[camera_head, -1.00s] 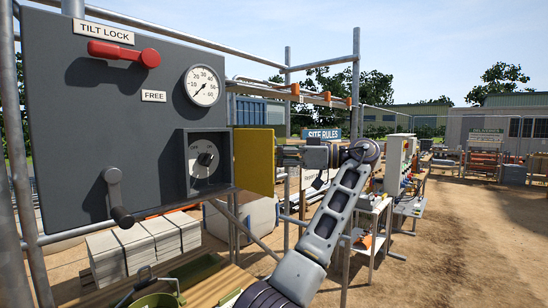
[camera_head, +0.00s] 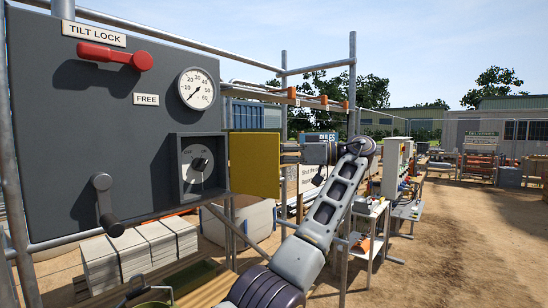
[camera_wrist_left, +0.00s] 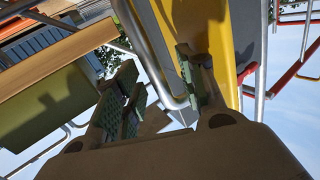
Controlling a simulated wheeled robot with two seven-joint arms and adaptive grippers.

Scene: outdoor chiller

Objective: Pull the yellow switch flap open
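The yellow switch flap (camera_head: 254,164) stands open, swung out to the right of the grey switch box (camera_head: 200,168). The box's dial with a dark rotary knob (camera_head: 199,164) is uncovered. My left gripper (camera_head: 290,154) is at the flap's right edge, its fingertips partly hidden in the head view. In the left wrist view the two green-padded fingers (camera_wrist_left: 158,92) are apart, with no object clamped between them. One finger is close beside the yellow flap (camera_wrist_left: 223,45); I cannot tell whether it touches. My right gripper is not in view.
The grey panel carries a red lever (camera_head: 115,56), a gauge (camera_head: 197,88) and a dark crank handle (camera_head: 106,205). Stacked pale slabs (camera_head: 140,250) lie below. A bench with equipment (camera_head: 367,222) stands right of my arm. Open sandy ground lies further right.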

